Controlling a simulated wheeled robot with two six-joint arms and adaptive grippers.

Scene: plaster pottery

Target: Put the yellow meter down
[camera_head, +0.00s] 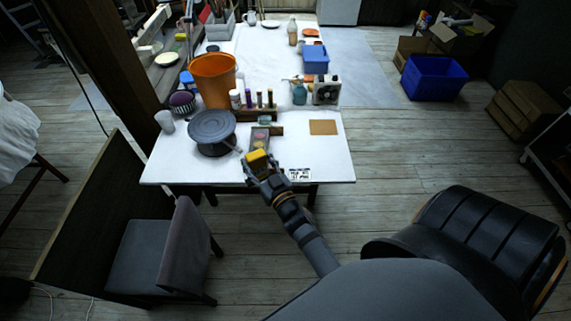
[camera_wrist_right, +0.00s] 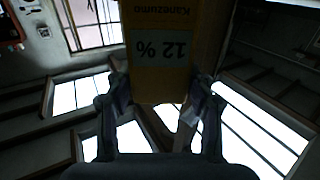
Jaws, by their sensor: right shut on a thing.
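The yellow meter (camera_head: 257,157) is held in my right gripper (camera_head: 263,170) near the front edge of the white table (camera_head: 170,168). In the right wrist view the meter (camera_wrist_right: 160,72) fills the top middle, its label upside down and reading "12 %" and "Kanezumo". The fingers of my right gripper (camera_wrist_right: 155,100) close on its two sides. The head view does not show clearly whether the meter touches the table. My left gripper is not in view.
A dark round turntable (camera_head: 211,130) stands left of the meter. A small tray (camera_head: 260,138) lies just behind it, with small bottles (camera_head: 259,99) and an orange bucket (camera_head: 213,78) farther back. A brown square board (camera_head: 323,127) lies to the right. A printed card (camera_head: 300,174) lies at the front edge.

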